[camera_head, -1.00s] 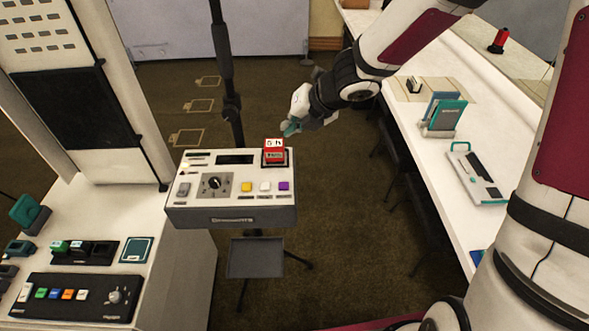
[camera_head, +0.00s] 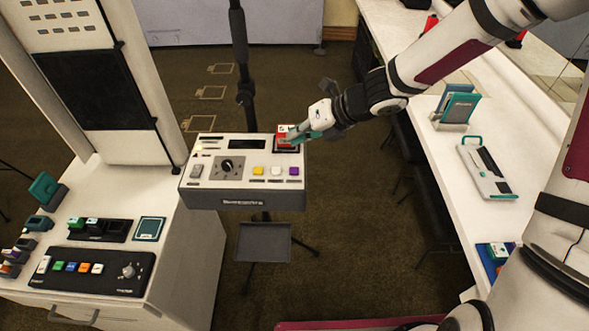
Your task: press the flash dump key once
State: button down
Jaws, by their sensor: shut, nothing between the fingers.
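A white and grey control box (camera_head: 250,201) stands on a stand. It carries a black dial (camera_head: 227,166), a grey key (camera_head: 196,171), a yellow key (camera_head: 258,171), a white key (camera_head: 276,171), a purple key (camera_head: 294,171) and a raised red block (camera_head: 282,131) at its back right corner. The labels are too small to read, so I cannot tell which one is the flash dump key. My gripper (camera_head: 294,136) is shut, its teal fingertips at the red block and partly covering it. I cannot tell whether they touch it.
A white cabinet at left holds a second panel (camera_head: 92,282) with a row of coloured keys and a knob. A long white table (camera_head: 440,170) at right bears a teal holder (camera_head: 456,106) and a white device (camera_head: 485,168). A black pole (camera_head: 240,60) rises behind the control box.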

aim_at(296, 168)
jog(key=shift+f+b, duration=1.55)
jog(key=shift+f, duration=2.3)
jog(key=shift+f, duration=0.1)
jog(key=shift+f+b, duration=0.3)
jog(key=shift+f+b, duration=0.35)
jog(key=shift+f, duration=0.05)
jog(key=shift+r+p, duration=0.7)
jog(key=shift+r, duration=0.15)
